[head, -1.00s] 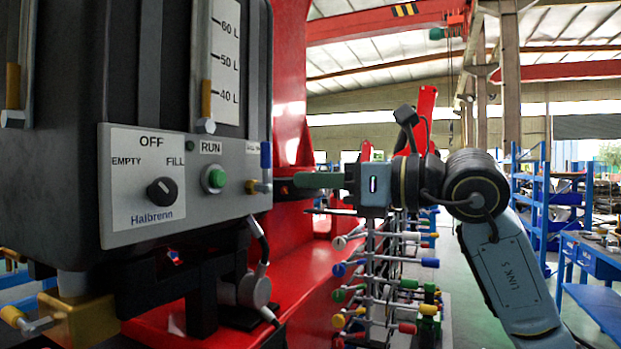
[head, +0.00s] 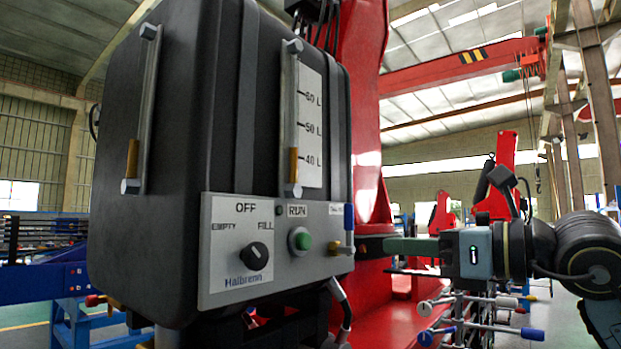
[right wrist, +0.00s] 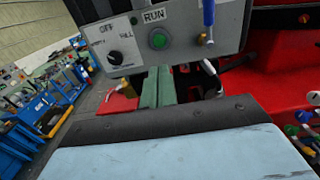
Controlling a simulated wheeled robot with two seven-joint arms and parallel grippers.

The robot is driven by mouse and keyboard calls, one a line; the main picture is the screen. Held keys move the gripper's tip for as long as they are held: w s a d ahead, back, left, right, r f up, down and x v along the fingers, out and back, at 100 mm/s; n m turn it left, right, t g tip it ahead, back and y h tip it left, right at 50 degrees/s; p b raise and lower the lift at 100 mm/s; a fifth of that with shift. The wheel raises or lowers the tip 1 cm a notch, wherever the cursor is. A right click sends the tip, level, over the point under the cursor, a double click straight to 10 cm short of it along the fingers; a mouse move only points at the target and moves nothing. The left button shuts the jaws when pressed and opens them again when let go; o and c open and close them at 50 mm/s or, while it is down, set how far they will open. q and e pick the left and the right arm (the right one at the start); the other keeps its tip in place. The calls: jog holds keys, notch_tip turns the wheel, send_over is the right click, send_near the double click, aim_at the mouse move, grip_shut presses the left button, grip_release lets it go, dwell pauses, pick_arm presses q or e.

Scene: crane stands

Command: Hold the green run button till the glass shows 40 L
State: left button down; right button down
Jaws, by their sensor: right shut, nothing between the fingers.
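The green run button (head: 300,240) sits under the RUN label on the grey panel (head: 225,285) of a black tank (head: 225,130). It also shows in the right wrist view (right wrist: 158,40). The sight glass (head: 291,95) has an amber column whose top looks close to, slightly above, the 40 L mark, seen at an angle. My right gripper (head: 388,245) is shut and empty, right of the panel and apart from the button. Its green fingers (right wrist: 158,88) point toward the panel's lower edge in the right wrist view. My left gripper is not in view.
A black selector knob (head: 257,256) sits left of the button; its setting is unclear. A blue-handled valve (head: 348,220) is at the panel's right edge, between button and gripper. A rack with coloured handles (head: 470,325) stands below the gripper. A red crane frame (head: 365,130) rises behind.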

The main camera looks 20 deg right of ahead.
jog(key=shift+s+d+f+p, duration=0.1)
jog(key=shift+s+d+p, duration=0.15)
jog(key=shift+s, duration=0.2)
jog(key=shift+a, duration=0.1)
jog(key=p, duration=0.5)
send_near(308, 243)
jog(key=x, duration=0.5)
jog(key=shift+w+a, duration=0.25)
jog(key=shift+w, duration=0.05)
jog(key=shift+w+a, duration=0.35)
jog(key=shift+w, duration=0.1)
